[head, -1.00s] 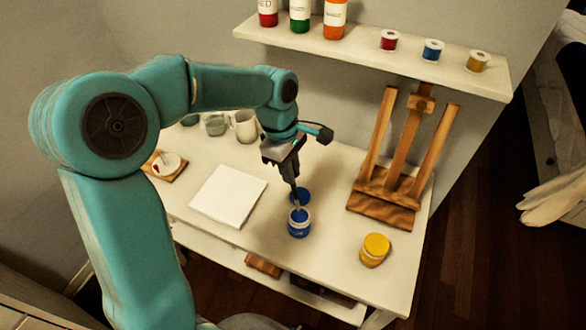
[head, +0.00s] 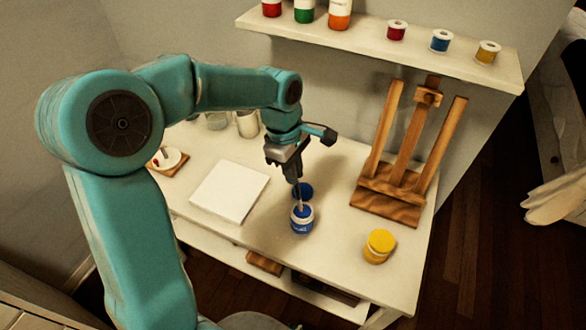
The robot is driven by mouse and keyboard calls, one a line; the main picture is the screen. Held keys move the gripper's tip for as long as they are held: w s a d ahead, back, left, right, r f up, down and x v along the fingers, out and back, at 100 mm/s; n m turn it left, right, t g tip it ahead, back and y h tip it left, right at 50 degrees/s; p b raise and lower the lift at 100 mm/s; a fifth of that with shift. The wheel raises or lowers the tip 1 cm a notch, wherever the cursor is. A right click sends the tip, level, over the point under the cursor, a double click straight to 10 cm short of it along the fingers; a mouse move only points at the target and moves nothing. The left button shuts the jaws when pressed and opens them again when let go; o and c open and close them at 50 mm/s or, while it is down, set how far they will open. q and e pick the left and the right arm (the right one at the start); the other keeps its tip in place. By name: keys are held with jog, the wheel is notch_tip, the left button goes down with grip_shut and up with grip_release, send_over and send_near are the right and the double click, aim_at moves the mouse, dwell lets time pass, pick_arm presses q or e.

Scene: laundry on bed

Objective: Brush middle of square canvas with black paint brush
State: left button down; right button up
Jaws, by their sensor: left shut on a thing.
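The square white canvas (head: 229,191) lies flat on the white table, left of the blue paint jar. My left gripper (head: 293,176) points down above the open blue paint jar (head: 302,220). It is shut on a thin brush (head: 299,199), whose lower end reaches the jar's mouth. Most of the brush is hidden by the fingers, and its color is hard to tell. The brush is apart from the canvas, whose surface looks blank. My right gripper is not in view.
A wooden easel (head: 404,170) stands at the right, with a yellow jar (head: 379,245) in front. Mugs (head: 247,124) stand at the back left. A shelf (head: 420,62) with paint bottles and small jars overhangs the table's back.

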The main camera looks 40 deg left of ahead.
pick_arm(q)
jog(key=shift+f+b, duration=0.4)
jog(key=shift+f, duration=0.2)
dwell(0.9)
jog(key=shift+r, duration=0.15)
dwell(0.4)
notch_tip(320, 180, up, 7)
jog(key=p, duration=0.6)
dwell(0.7)
